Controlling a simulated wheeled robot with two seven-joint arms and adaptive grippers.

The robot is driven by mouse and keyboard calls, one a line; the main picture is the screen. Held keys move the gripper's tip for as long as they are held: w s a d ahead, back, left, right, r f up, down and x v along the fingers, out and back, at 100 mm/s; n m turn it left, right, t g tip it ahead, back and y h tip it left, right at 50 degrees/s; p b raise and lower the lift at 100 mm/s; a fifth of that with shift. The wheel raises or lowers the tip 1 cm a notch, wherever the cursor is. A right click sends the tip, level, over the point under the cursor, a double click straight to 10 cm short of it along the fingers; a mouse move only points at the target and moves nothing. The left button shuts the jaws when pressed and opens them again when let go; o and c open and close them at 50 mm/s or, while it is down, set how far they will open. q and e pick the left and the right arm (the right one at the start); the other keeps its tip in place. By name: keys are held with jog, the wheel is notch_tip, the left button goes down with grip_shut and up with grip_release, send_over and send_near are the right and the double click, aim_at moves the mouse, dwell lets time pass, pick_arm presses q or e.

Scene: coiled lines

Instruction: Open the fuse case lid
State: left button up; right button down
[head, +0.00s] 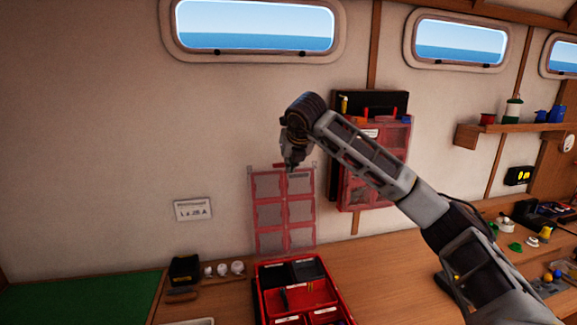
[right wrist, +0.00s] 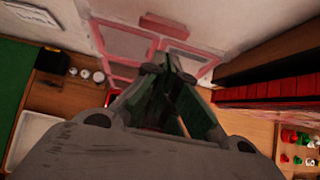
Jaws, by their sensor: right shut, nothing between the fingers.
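The red fuse case (head: 262,303) stands on the wooden bench, its compartments showing dark and red contents. Its clear, red-framed lid (head: 284,211) stands up, about upright, behind the case and in front of the wall. My right gripper (head: 291,166) is shut and empty at the lid's upper edge; I cannot tell whether it touches it. In the right wrist view the lid's red frame (right wrist: 127,51) lies beyond the shut fingertips (right wrist: 161,68). The case is mostly hidden there by the gripper. My left gripper is not in view.
A second red-framed case (head: 377,172) hangs on the wall to the right, behind my right arm. A black box (head: 185,269) and small white items stand left of the fuse case, near a green mat (head: 80,300). Small parts lie at the far right.

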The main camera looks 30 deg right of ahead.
jog(key=p+v, duration=0.2)
jog(key=v, duration=0.6)
jog(key=shift+r, duration=0.7)
jog(key=shift+d+f, duration=0.1)
jog(key=shift+d, duration=0.05)
